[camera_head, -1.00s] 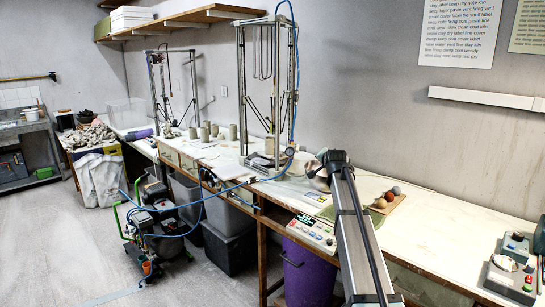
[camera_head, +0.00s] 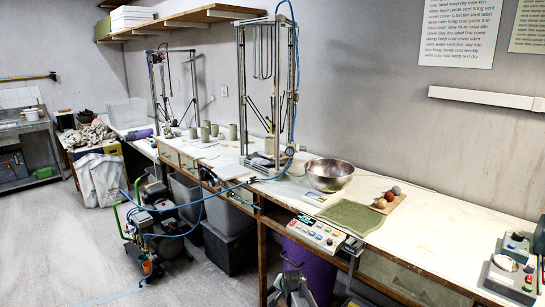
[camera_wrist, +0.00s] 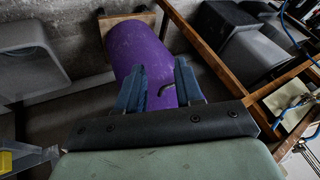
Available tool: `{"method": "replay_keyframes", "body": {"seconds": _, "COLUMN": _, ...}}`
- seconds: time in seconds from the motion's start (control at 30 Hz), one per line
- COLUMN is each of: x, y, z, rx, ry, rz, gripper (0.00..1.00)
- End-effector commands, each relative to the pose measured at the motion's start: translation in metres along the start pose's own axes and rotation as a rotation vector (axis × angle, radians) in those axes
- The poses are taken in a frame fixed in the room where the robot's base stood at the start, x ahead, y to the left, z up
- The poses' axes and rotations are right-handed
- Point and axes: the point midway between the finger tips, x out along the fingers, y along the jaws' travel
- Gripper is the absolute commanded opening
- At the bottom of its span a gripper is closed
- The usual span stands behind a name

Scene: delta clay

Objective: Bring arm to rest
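My gripper (camera_wrist: 160,88) is open in the wrist view, its two blue fingers apart with nothing held between them. Behind the fingers is a purple bin (camera_wrist: 135,45); the gap between them and the bin is hard to judge. In the head view my gripper (camera_head: 291,290) shows at the bottom edge, low in front of the bench (camera_head: 450,225) and below its top. The purple bin (camera_head: 312,268) stands under the bench there, partly hidden.
Open floor (camera_head: 60,240) lies to the left.

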Motion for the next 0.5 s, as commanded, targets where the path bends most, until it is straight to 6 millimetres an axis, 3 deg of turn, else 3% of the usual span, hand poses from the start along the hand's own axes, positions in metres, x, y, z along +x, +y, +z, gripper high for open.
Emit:
{"method": "replay_keyframes", "body": {"seconds": 0.03, "x": 0.003, "y": 0.025, "z": 0.023, "rx": -0.016, "ry": -0.037, "rz": 0.033, "gripper": 0.36}}
{"method": "replay_keyframes", "body": {"seconds": 0.23, "x": 0.013, "y": 0.106, "z": 0.101, "rx": -0.092, "ry": -0.188, "rz": 0.147, "gripper": 0.36}}
{"method": "replay_keyframes", "body": {"seconds": 0.5, "x": 0.001, "y": 0.205, "z": 0.207, "rx": -0.188, "ry": -0.412, "rz": 0.272, "gripper": 0.36}}
